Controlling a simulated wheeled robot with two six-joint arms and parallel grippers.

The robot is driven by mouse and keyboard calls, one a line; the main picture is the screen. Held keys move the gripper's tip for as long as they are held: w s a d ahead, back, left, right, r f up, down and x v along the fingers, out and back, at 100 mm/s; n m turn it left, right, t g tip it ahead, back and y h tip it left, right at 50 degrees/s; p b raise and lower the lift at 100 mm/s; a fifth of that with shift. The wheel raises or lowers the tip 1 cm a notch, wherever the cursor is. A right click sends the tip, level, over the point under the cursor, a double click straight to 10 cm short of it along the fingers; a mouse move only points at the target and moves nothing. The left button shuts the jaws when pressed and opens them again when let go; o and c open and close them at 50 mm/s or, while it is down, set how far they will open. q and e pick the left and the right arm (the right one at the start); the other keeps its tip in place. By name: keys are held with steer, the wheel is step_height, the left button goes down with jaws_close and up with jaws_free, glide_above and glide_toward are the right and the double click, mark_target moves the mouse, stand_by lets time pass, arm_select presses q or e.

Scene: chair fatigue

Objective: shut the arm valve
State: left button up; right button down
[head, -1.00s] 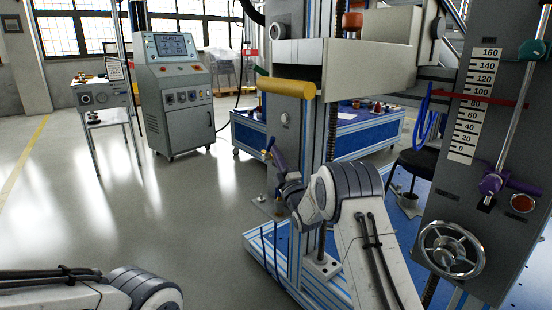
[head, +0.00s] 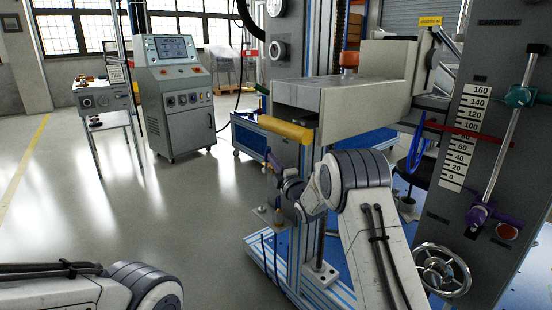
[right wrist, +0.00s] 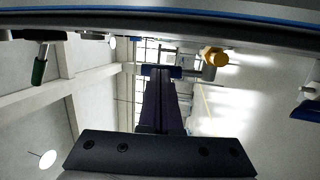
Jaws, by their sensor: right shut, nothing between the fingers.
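My right gripper (head: 270,158) shows small and dark beside the machine's column, just below the yellow cylinder (head: 285,129). In the right wrist view its fingers (right wrist: 161,74) are together with nothing between them. Which fitting is the arm valve I cannot tell. On the grey panel at the right are a purple lever (head: 480,215) and a teal handle (head: 520,96), with a silver rod between them. The right gripper is well left of both. A green-handled lever (right wrist: 40,66) shows at left in the right wrist view, apart from the fingers. My left gripper is outside the view.
A beige beam (head: 365,105) juts from the machine above my right forearm. A handwheel (head: 443,270) and a scale (head: 467,135) are on the panel. A control cabinet (head: 178,95) and small side table (head: 103,100) stand at left. The floor between is clear.

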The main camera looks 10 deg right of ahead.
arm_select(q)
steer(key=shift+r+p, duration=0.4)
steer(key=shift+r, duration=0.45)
arm_select(e)
steer(key=shift+w+a+r+g, duration=0.35)
steer(key=shift+w+r+g, duration=0.15)
steer(key=shift+w, duration=0.2)
steer(key=shift+r, duration=0.1)
